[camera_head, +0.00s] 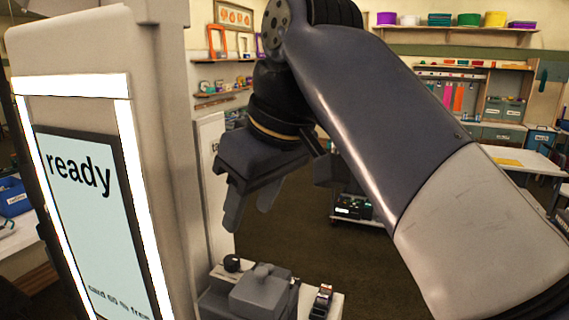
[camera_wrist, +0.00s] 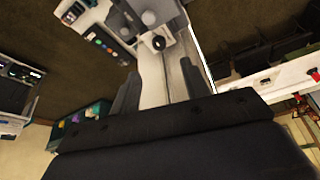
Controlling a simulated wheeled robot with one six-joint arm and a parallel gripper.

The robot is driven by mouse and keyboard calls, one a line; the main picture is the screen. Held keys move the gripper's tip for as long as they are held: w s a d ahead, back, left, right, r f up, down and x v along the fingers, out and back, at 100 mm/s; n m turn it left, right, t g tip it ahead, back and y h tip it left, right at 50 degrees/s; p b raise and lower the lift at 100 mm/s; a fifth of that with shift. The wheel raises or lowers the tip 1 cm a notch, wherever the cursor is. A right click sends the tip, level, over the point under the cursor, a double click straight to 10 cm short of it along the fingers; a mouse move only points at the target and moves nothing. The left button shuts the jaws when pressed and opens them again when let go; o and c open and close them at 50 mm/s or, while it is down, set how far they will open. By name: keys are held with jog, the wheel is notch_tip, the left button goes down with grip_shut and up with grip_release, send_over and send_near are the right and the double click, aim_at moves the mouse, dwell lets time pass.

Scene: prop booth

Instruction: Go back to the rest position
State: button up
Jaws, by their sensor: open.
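My gripper (camera_head: 250,213) is open and empty in the head view, hanging from my bent arm to the right of a tall beige booth. Its fingers point down and stand apart, above a low grey unit (camera_head: 258,292). In the wrist view my gripper (camera_wrist: 160,82) shows its two dark fingers spread, with nothing between them but the pale unit beyond. My arm hides much of the middle of the room in the head view.
The booth (camera_head: 165,150) with a lit screen (camera_head: 92,215) reading "ready" stands close on the left. A white table (camera_head: 515,160) is at the right. Shelves (camera_head: 455,33) line the back wall. Dark floor (camera_head: 300,240) lies open behind the grey unit.

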aim_at(233, 260)
jog(key=x, duration=0.8)
jog(key=shift+w+b, duration=0.1)
jog(key=shift+b, duration=0.3)
